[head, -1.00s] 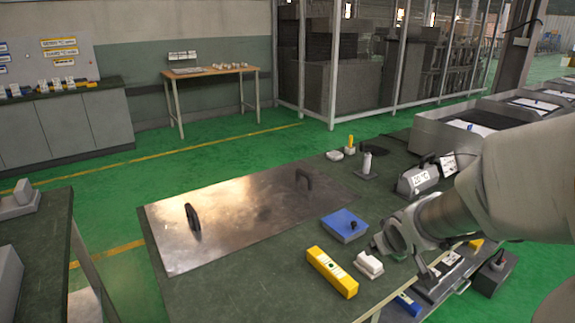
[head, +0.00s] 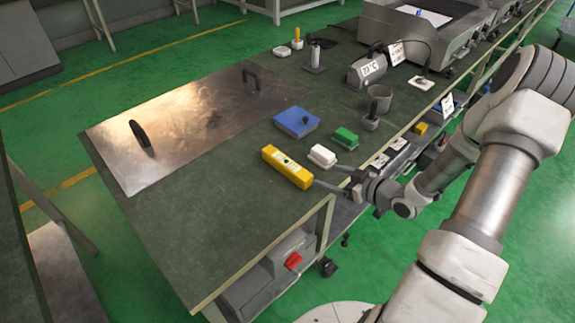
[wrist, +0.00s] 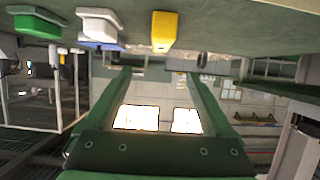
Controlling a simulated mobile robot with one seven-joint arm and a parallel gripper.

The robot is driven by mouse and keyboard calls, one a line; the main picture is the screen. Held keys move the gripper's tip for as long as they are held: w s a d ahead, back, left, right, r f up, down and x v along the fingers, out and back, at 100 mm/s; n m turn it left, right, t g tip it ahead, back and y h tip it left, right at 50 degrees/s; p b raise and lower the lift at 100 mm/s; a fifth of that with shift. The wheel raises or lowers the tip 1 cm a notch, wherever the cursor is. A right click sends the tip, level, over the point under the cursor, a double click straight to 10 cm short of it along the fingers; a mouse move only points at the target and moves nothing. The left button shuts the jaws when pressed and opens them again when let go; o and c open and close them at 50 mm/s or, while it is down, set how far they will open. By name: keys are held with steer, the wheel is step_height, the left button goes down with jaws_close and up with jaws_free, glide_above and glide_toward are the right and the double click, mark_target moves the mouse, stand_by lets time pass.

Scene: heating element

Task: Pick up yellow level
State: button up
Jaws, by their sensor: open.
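The yellow level (head: 287,167) is a long yellow block with a small green window, lying near the front right edge of the dark green table (head: 215,220). My gripper (head: 327,174) is open just to its right, at the table edge, with its fingers pointing towards the level; they look empty and apart from it. In the wrist view, the scene appears upside down. The yellow level (wrist: 164,30) shows at top centre, above the gap between my open fingers (wrist: 160,78).
A white block (head: 322,156), a green block (head: 345,138) and a blue block (head: 296,122) lie close behind the level. A metal plate (head: 190,130) with two black handles covers the table's left part. The table front is bare.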

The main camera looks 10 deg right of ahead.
steer(key=b, duration=0.3)
glide_toward(288, 163)
steer(key=x, duration=0.3)
steer(key=shift+w+f, duration=0.15)
steer(key=shift+f, duration=0.15)
steer(key=shift+r+b+x, duration=0.2)
steer(key=shift+b+x, duration=0.8)
steer(key=shift+x, duration=1.9)
steer(key=shift+a, duration=0.1)
jaws_close()
